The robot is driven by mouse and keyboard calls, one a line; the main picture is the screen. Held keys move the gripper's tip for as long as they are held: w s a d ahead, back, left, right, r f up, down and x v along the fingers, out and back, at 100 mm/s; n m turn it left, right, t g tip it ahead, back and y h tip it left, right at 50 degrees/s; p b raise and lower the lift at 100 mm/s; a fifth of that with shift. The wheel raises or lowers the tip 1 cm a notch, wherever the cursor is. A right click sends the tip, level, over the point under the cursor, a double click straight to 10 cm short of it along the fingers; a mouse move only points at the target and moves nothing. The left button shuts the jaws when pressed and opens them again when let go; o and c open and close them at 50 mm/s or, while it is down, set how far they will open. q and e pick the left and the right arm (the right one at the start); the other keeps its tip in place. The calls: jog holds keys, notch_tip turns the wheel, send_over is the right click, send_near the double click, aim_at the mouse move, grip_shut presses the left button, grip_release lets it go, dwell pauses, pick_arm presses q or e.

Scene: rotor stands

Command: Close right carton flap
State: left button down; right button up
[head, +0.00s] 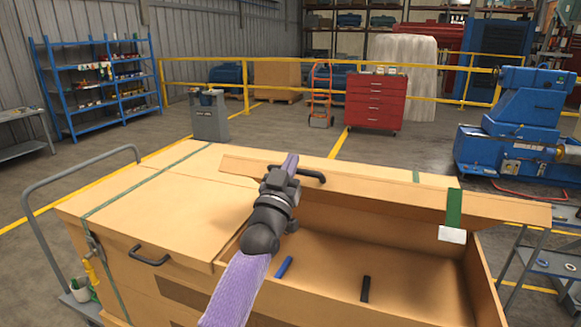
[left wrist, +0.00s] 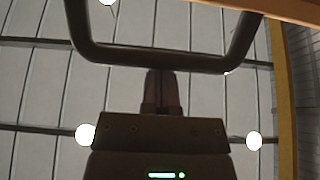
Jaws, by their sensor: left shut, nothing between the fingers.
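The large cardboard carton (head: 190,268) has its left half covered by a shut lid panel (head: 150,205). Its right half is open, and the right flap (head: 400,193) stands raised along the far side, with a dark handle (head: 316,176) near its left end. My left gripper (head: 291,163) is shut and empty at this handle. In the left wrist view, the handle (left wrist: 160,62) spans the top and the shut fingers (left wrist: 163,88) reach up to its bar. I cannot tell whether they touch. My right gripper is not in view.
Inside the open half lie a blue item (head: 284,267) and a black item (head: 365,289). A green strap piece (head: 454,208) with a white tag hangs over the flap's right part. A grey cart handle (head: 80,165) stands at left; a metal stand (head: 545,262) is at right.

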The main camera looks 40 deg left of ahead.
pick_arm(q)
jog(key=shift+f, duration=0.25)
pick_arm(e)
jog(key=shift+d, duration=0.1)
